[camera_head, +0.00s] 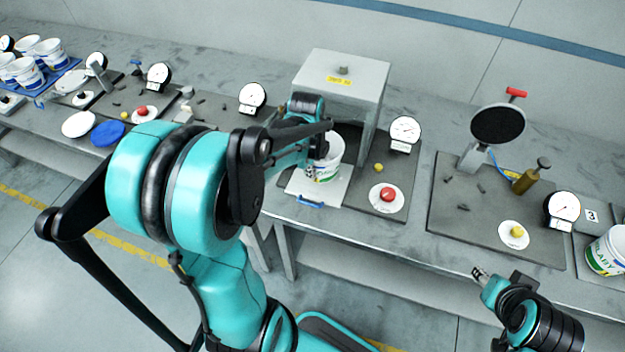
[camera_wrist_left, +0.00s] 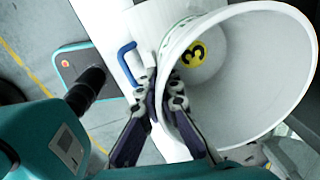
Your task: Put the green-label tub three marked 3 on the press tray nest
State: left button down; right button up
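The white tub with a green-edged label (camera_head: 325,160) stands upright at the press tray (camera_head: 318,188), under the front of the press. In the left wrist view the tub (camera_wrist_left: 255,75) shows a yellow disc marked 3 inside it. My left gripper (camera_head: 311,172) is at the tub's near left side; in the wrist view its fingers (camera_wrist_left: 162,88) straddle the rim wall, one outside and one inside, and look closed on it. The tub's base is partly hidden, so I cannot tell whether it rests on the nest. My right gripper (camera_head: 480,273) is in front of the bench, away from the tub.
The grey press housing (camera_head: 343,75) stands over the tray, with a red button (camera_head: 388,194) and a dial gauge (camera_head: 404,133) to its right. The tray has a blue handle (camera_head: 310,202). Another green-label tub (camera_head: 606,252) stands at the far right.

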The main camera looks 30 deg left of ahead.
aim_at(312, 181)
pick_arm(q)
notch_tip(312, 181, down, 4)
jog(key=shift+b, duration=0.65)
jog(key=shift+w+f, duration=0.2)
jog(key=shift+s, duration=0.1)
jog(key=shift+f, duration=0.15)
jog(key=c, duration=1.7)
grip_release()
